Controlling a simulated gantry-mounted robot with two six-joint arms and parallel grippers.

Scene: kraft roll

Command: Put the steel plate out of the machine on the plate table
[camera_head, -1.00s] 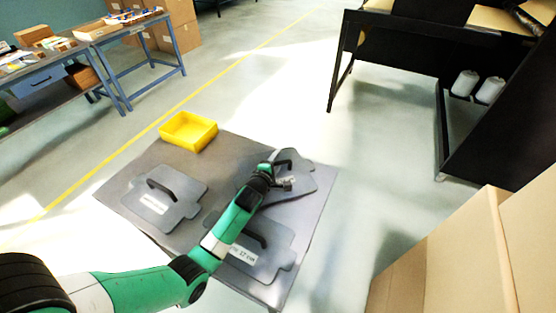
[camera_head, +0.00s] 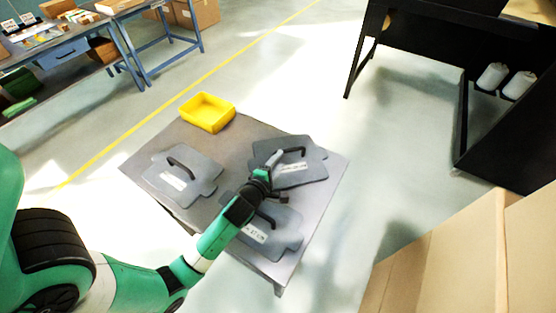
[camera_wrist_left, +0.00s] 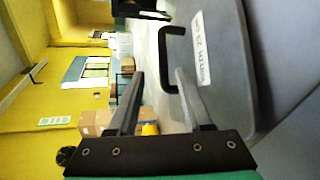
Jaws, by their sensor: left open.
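The plate table (camera_head: 228,145) holds three grey steel plates with black handles and white labels. One plate (camera_head: 170,186) lies at the left, one (camera_head: 285,235) at the front right, and one (camera_head: 312,170) at the back right. My left gripper (camera_head: 279,177) is open and empty, at the near edge of the back right plate and apart from its handle (camera_head: 290,151). My forearm and gripper partly cover the front right plate.
A yellow bin (camera_head: 207,111) sits at the table's back corner. A black machine frame (camera_head: 430,45) with white bottles (camera_head: 492,77) stands at the back right. Cardboard (camera_head: 440,250) fills the lower right. A blue workbench (camera_head: 75,45) is at the back left; the floor between is clear.

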